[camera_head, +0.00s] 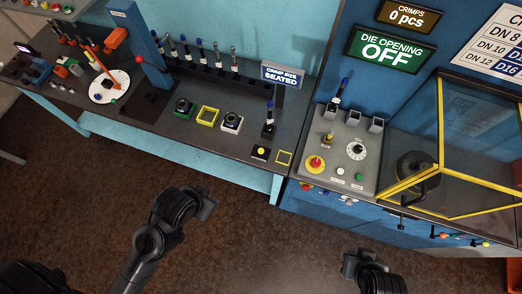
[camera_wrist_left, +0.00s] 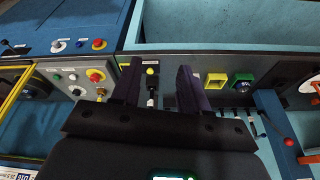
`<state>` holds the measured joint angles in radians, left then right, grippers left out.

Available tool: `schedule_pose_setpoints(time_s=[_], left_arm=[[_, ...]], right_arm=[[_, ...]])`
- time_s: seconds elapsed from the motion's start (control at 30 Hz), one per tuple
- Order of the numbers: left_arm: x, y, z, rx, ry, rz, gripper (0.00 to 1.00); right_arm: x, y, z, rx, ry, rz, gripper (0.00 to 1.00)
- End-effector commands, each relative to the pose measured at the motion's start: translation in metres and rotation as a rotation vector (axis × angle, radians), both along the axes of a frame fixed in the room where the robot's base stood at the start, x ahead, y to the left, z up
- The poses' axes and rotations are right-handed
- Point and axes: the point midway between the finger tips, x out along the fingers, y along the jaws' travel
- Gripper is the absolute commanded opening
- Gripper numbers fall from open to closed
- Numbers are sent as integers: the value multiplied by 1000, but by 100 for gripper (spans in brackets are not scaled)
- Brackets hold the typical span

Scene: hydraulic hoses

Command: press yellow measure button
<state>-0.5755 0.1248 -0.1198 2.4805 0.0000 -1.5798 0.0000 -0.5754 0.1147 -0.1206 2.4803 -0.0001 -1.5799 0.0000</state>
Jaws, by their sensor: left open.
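The yellow button (camera_head: 262,151) sits on a small dark box at the front right of the dark bench, just left of a yellow-framed square (camera_head: 284,158). In the left wrist view the yellow button (camera_wrist_left: 150,71) shows between my finger tips. My left gripper (camera_head: 207,207) is in front of the bench, apart from the button; its open, empty fingers also show in the left wrist view (camera_wrist_left: 159,68). My right gripper (camera_head: 352,262) is at the lower right, away from the button; its finger opening is not clear.
A stand with a dark fitting (camera_head: 268,130) rises behind the button, under the "SEATED" sign (camera_head: 282,75). A yellow square frame (camera_head: 208,116) and dark round gauges are to its left. The grey control panel (camera_head: 335,185) is to its right. The floor in front is clear.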

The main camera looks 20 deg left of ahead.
Motion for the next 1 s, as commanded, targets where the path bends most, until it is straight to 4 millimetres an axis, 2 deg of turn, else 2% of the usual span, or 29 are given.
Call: schedule_pose_setpoints(time_s=[0.03, 0.27, 1.0], left_arm=[[0, 0, 0, -2, 1, 1, 36], [-1, -2, -1, -10, 4, 7, 0], [-2, 0, -1, 3, 6, -1, 0]], right_arm=[[0, 0, 0, -1, 1, 1, 0], [-2, -2, -2, -8, 6, 4, 0], [-2, -1, -2, -4, 7, 1, 0]])
